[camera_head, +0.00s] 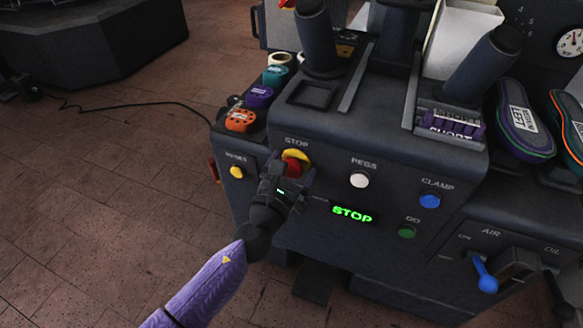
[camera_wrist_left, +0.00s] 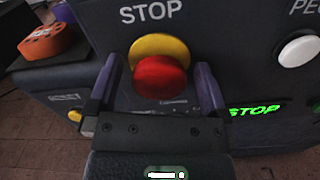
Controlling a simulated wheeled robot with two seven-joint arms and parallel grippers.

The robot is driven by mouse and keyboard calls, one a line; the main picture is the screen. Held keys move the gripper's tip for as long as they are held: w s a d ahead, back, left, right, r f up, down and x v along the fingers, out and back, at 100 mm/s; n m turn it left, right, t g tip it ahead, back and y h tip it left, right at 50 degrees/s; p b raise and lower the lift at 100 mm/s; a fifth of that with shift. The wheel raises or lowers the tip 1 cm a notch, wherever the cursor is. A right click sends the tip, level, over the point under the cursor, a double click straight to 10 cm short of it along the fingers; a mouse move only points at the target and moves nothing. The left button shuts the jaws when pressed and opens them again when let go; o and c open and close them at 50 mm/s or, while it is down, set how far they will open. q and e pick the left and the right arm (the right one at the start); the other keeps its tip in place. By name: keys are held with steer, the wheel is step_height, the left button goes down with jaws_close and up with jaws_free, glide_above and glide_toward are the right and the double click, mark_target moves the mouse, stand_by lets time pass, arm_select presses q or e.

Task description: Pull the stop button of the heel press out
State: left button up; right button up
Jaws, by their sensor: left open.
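The stop button has a red head (camera_wrist_left: 160,76) on a yellow collar (camera_wrist_left: 160,46), under the word STOP on the front of the heel press (camera_head: 330,235). In the head view the red head (camera_head: 296,166) is partly hidden by my left gripper (camera_head: 292,174). In the left wrist view my left gripper (camera_wrist_left: 158,88) is open, with one finger on each side of the red head. Gaps show between the fingers and the head. Whether the fingertips reach around behind the head cannot be told. My right gripper is not in view.
A green STOP display (camera_head: 352,214) is lit on the panel. The white PEGS button (camera_head: 359,180), blue CLAMP button (camera_head: 430,201), green GO button (camera_head: 407,233) and yellow button (camera_head: 237,172) are nearby. A blue lever (camera_head: 485,275) sticks out lower right. Open floor lies left.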

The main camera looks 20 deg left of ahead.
arm_select(q)
steer(key=shift+c, duration=1.3)
jaws_close()
steer(key=shift+s, duration=0.55)
steer(key=shift+f, duration=0.1)
steer(key=shift+o, duration=1.3)
jaws_free()
steer(key=shift+s, duration=0.3)
steer(key=s+p, duration=0.1)
steer(key=s, duration=0.8)
steer(key=shift+s+a, duration=0.2)
steer(key=shift+s, duration=0.05)
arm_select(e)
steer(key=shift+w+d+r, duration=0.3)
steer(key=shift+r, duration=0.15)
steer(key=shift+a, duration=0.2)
